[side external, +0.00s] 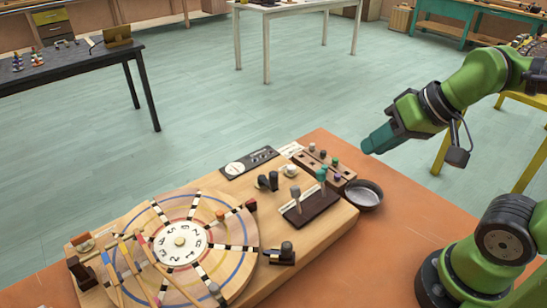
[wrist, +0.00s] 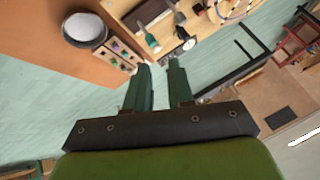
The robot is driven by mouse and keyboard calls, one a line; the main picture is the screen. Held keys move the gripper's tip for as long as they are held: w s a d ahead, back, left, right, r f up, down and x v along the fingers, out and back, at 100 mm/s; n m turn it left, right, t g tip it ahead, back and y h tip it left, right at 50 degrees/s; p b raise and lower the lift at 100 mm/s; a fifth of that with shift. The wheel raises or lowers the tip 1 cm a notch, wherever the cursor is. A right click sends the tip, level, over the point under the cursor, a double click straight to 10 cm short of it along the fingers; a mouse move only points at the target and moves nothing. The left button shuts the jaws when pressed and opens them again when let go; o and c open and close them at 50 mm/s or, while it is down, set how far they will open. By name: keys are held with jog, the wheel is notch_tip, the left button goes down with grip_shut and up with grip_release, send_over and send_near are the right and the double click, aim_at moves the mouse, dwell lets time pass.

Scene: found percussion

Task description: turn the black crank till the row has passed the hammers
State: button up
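A round wooden disc (side external: 178,284) with coloured rings and striped black-and-white spokes lies on a wooden board (side external: 325,219) in the side view. A few pegs stand on it, and its white centre (side external: 180,243) carries marks. Thin wooden hammers (side external: 128,258) reach over its left part. A black knobbed piece (side external: 286,250) on a dark base stands right of the disc; I cannot tell surely whether it is the crank. My gripper (side external: 368,148) is in the air beyond the board's right end, away from the disc. In the wrist view its green fingers (wrist: 159,64) are apart with nothing between them.
A grey bowl (side external: 364,196) stands at the board's right end; it also shows in the wrist view (wrist: 84,29). A peg block (side external: 322,172), a lever stand (side external: 311,207) and a dark panel (side external: 249,163) are near it. The orange tabletop (side external: 398,216) is bare at right.

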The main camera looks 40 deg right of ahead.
jog(key=o, duration=0.4)
jog(key=w+a+g, duration=0.1)
jog(key=w, duration=0.1)
jog(key=w+a, duration=0.1)
jog(key=w+a+g, duration=0.1)
jog(key=w, duration=0.1)
jog(key=shift+w+f+g+y, duration=0.25)
jog(key=shift+w+g+y, duration=0.05)
jog(key=shift+w+y, duration=0.1)
jog(key=shift+o, duration=0.2)
jog(key=m+g+h, duration=0.3)
jog(key=m+g, duration=0.1)
jog(key=m, duration=0.8)
send_over(274, 172)
notch_tip(274, 172, down, 16)
jog(key=shift+r, duration=0.2)
jog(key=shift+c, duration=0.2)
grip_shut()
